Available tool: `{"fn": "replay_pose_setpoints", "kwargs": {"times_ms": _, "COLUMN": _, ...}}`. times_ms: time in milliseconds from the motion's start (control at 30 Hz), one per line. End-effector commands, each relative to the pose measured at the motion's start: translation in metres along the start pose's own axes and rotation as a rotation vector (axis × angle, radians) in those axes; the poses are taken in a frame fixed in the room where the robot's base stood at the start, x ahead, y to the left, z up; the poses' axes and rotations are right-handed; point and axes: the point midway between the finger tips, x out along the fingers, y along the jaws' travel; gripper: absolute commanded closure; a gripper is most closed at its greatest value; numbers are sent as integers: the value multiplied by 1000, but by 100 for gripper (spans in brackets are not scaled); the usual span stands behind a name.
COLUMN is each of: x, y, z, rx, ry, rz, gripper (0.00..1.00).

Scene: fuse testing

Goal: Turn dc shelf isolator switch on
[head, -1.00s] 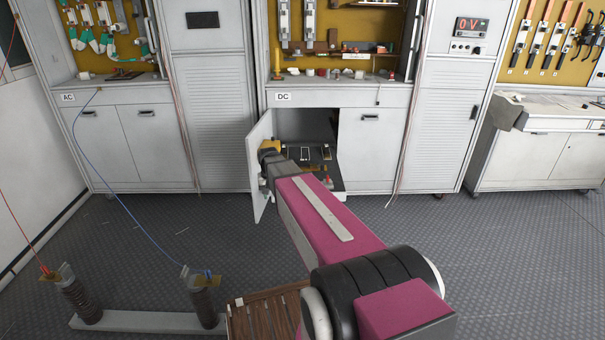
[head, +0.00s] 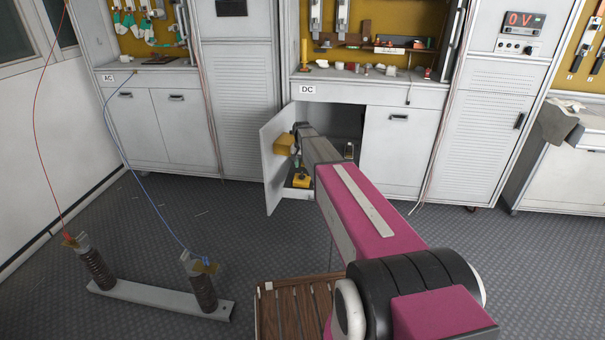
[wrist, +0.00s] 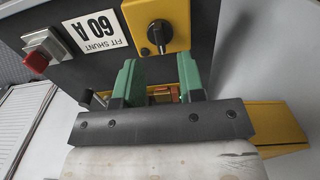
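The isolator switch is a black rotary knob (wrist: 158,36) on a yellow plate in the wrist view, set on a dark panel. My gripper (wrist: 160,86) is open, with its two green fingers apart and pointing at the panel just below the yellow plate. The knob is beyond the fingertips and not between them. In the head view the end of my arm reaches into the open DC cabinet (head: 340,122), and the fingers are hidden there. A yellow part with a dark top (head: 301,181) shows low in the cabinet; I cannot tell if it is the switch.
The cabinet's open door (head: 277,172) stands close left of my arm. The closed right door (head: 388,150) is beside the opening.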

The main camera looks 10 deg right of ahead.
Motion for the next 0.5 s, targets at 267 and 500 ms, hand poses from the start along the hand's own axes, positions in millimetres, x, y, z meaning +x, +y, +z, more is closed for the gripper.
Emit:
{"fn": "replay_pose_setpoints", "kwargs": {"times_ms": 267, "x": 40, "y": 0, "z": -1, "rx": -1, "ry": 0, "rz": 1, "gripper": 64}}
{"fn": "replay_pose_setpoints", "kwargs": {"times_ms": 500, "x": 50, "y": 0, "z": 0, "rx": -1, "ry": 0, "rz": 1, "gripper": 64}}
